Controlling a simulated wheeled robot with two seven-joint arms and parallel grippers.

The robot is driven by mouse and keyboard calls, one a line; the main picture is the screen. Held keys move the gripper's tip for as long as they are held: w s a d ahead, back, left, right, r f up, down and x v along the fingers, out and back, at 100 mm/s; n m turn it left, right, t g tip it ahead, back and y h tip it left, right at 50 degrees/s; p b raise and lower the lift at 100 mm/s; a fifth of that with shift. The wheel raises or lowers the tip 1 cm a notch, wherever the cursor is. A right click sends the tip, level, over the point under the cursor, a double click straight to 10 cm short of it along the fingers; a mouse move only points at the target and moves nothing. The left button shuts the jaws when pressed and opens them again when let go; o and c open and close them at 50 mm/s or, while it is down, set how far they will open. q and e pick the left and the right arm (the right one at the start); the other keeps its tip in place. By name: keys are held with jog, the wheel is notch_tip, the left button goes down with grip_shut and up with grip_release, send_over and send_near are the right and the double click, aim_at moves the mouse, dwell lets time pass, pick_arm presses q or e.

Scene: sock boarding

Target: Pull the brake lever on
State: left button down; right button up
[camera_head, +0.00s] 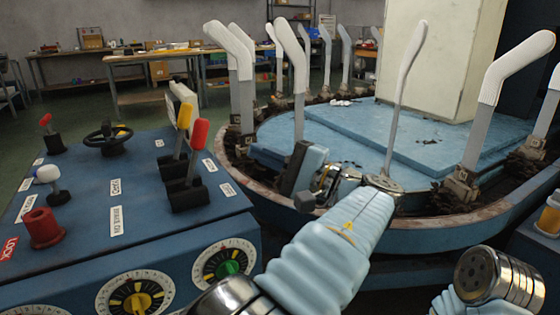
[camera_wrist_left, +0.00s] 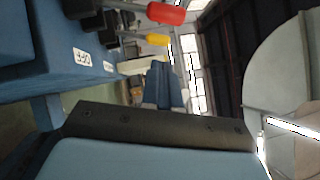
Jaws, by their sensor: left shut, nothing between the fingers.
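On the blue control panel (camera_head: 130,190), a lever with a red handle (camera_head: 199,134) stands beside a lever with a yellow handle (camera_head: 184,116). Both lean up from dark bases. I cannot read from the labels which lever is the brake. The red handle (camera_wrist_left: 166,13) and yellow handle (camera_wrist_left: 157,39) also show at the top of the left wrist view. My left gripper (camera_head: 298,168) is shut and empty, to the right of both levers and apart from them. Its fingers (camera_wrist_left: 166,85) also show in the left wrist view. My right gripper is not in view; only part of that arm shows.
A round blue machine (camera_head: 400,238) with several upright white sock forms (camera_head: 410,60) stands behind and right of my left gripper. The panel also carries a small black handwheel (camera_head: 107,138), a red knob (camera_head: 43,228) and dials (camera_head: 138,295). Workbenches (camera_head: 150,62) stand far back.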

aim_at(195, 158)
pick_arm(q)
jog(key=a+r, duration=0.2)
jog(key=a, duration=0.5)
jog(key=shift+s+r, duration=0.1)
